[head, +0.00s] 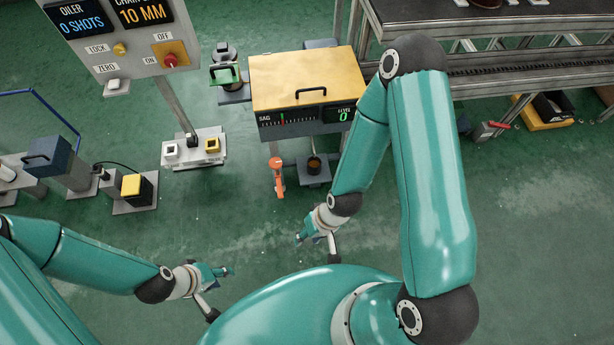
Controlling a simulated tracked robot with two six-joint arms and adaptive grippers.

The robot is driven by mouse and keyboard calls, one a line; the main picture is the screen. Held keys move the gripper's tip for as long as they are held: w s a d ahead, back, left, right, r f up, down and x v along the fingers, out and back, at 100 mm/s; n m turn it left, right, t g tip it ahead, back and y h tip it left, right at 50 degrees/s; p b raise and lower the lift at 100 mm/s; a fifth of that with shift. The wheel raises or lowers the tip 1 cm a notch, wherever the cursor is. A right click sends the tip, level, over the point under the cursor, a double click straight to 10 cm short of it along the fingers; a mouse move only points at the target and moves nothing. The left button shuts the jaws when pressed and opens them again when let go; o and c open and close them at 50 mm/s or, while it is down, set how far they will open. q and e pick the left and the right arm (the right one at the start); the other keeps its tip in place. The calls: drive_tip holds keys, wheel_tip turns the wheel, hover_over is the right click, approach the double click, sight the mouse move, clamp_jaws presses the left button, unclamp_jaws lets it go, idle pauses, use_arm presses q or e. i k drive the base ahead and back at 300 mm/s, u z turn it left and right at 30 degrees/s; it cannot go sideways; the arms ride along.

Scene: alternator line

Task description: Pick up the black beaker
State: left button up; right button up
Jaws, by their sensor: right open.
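A small dark cup (314,164), which looks like the black beaker, stands on a grey block under the front of the yellow-topped machine. Its inside looks brownish. My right gripper (303,237) is open and empty, pointing down to the left, below and apart from the cup in the picture. My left gripper (224,271) is at the lower left, well away from the cup. It seems to hold nothing, but its jaws are too small to judge.
The yellow-topped machine (300,78) has a black handle and a display reading 0. An orange tool (277,177) hangs left of the cup. A control panel (125,45) stands left, a metal rack (500,65) at upper right. The green floor between is clear.

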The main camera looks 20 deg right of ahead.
sight(313, 164)
drive_tip(key=z, duration=0.2)
drive_tip(key=i, duration=0.85)
drive_tip(key=u, duration=0.1)
